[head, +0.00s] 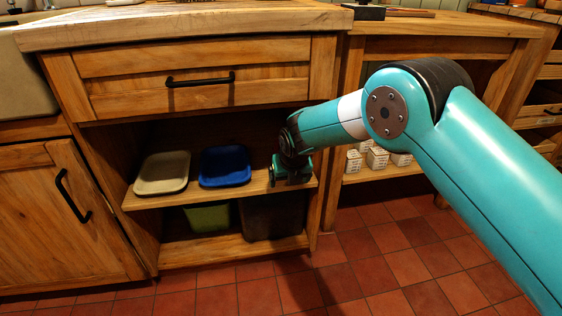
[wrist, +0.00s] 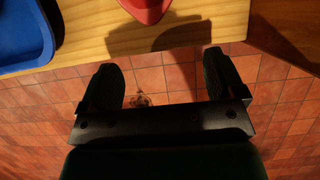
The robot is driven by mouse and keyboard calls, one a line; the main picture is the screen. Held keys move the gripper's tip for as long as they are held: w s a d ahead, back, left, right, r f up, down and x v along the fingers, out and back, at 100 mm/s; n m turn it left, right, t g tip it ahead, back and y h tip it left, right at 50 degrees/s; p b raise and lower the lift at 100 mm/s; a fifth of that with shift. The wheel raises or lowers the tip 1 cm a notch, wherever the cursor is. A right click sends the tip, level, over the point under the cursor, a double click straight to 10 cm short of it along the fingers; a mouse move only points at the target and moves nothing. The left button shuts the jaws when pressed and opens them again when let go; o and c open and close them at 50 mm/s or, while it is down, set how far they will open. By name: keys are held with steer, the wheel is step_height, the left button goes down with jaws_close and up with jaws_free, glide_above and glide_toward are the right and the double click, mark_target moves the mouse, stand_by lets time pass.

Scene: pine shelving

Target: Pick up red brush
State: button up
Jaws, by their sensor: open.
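A red object (wrist: 146,9), only partly in frame, lies on the wooden shelf at the top of the wrist view; it may be the red brush, but its full shape is cut off. I cannot make it out in the head view, where my arm covers that part of the shelf. My gripper (head: 291,180) is at the front right of the middle shelf, right of the blue tray. In the wrist view my gripper (wrist: 164,68) is open and empty, its fingers apart over the shelf's front edge, with the red object beyond the fingertips.
The blue tray (head: 225,166) and a cream tray (head: 162,173) stand on the middle shelf (head: 205,199). A green bin (head: 207,217) and a dark bin (head: 270,217) sit below. A drawer (head: 200,95) and countertop are above. Small white boxes (head: 377,158) stand on the right-hand shelf.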

steer(key=shift+w+a, duration=0.2)
steer(key=shift+w, duration=0.4)
steer(key=shift+w+a, duration=0.15)
steer(key=shift+w, duration=0.4)
steer(key=shift+w+a+f+b, duration=0.1)
steer(key=shift+w+a+b, duration=0.1)
steer(key=shift+w+b, duration=0.4)
steer(key=shift+w+a+b, duration=0.2)
steer(key=shift+w+b, duration=0.15)
steer(key=shift+w, duration=0.5)
steer(key=shift+w+a+f+b, duration=0.1)
steer(key=shift+w+a+b, duration=0.1)
steer(key=shift+w+b, duration=0.4)
steer(key=shift+w+a+f+b, duration=0.1)
steer(key=shift+w+f+b, duration=0.3)
steer(key=shift+w, duration=0.05)
steer(key=shift+r, duration=0.1)
steer(key=c, duration=1.1)
